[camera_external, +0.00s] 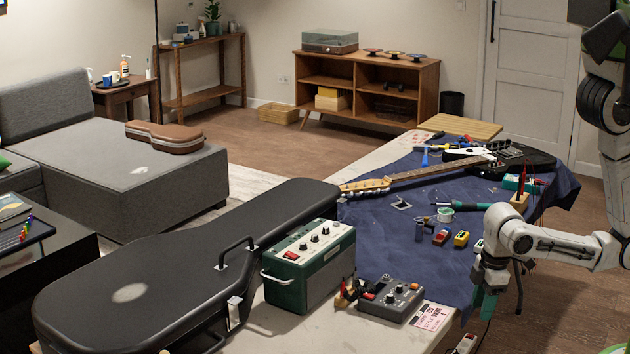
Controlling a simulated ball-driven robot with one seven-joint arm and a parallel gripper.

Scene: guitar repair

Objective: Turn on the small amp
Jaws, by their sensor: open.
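The small amp (318,278) is a dark green box with a cream top panel, dark knobs and a side handle. It stands upright on the near part of the workbench, beside the black guitar case. A red switch (291,255) shows at the left of its panel; its position is too small to tell. My gripper (486,314) points down at the right, at the bench's near right edge and well apart from the amp. It is open and appears empty; its fingertips are small and hard to make out.
A grey pedal (390,299) and a pink card (432,317) lie between the amp and my gripper. The guitar case (150,275) borders the amp's left. An electric guitar (425,173) and several small tools lie on the blue cloth (385,240) behind.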

